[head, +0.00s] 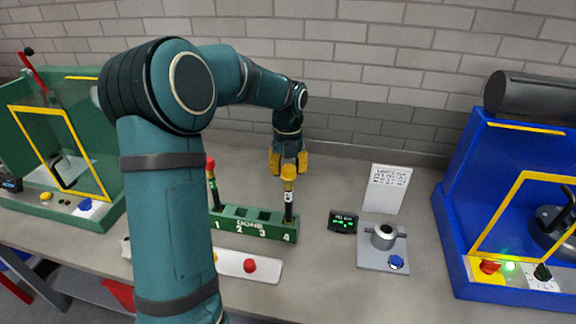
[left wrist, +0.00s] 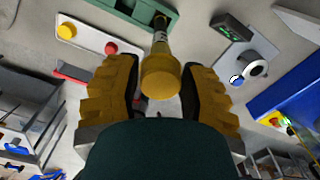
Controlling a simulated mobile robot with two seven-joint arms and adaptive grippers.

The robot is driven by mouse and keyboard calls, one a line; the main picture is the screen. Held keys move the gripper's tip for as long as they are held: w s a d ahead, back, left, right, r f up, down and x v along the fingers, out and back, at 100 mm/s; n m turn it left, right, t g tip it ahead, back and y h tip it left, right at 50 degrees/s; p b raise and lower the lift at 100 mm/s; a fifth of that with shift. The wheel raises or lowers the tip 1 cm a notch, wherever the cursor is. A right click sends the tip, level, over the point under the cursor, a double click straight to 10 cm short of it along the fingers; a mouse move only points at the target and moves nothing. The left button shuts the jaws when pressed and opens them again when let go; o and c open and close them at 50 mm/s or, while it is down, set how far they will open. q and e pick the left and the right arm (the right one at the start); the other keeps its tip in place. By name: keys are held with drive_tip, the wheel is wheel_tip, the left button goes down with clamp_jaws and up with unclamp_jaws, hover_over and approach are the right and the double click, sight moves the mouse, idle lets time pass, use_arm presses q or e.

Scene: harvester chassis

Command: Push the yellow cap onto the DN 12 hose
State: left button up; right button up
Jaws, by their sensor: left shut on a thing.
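The yellow cap (head: 289,172) sits at the top end of a black hose (head: 288,207) with a white label. The hose stands upright at position 4 of the green rack (head: 250,231). My left gripper (head: 288,163) reaches down from above, with its yellow fingers at the cap. In the left wrist view the cap (left wrist: 161,76) is between the two fingers, and my left gripper (left wrist: 161,90) is shut on it. How far the cap covers the hose end cannot be told. The DN size on the label is too small to read. My right gripper is not in view.
A hose with a red cap (head: 210,164) stands at position 1. A white tray (head: 232,262) with red and yellow caps lies before the rack. A small display (head: 343,222), a grey fixture (head: 383,238) and a sign (head: 387,188) stand to the right. Green and blue machines flank the bench.

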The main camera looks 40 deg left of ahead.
use_arm(q)
drive_tip(key=shift+f, duration=0.3)
drive_tip(key=o, duration=0.8)
drive_tip(key=shift+r, duration=0.1)
drive_tip(key=shift+c, duration=0.2)
wheel_tip(320, 180, up, 12)
idle(0.3)
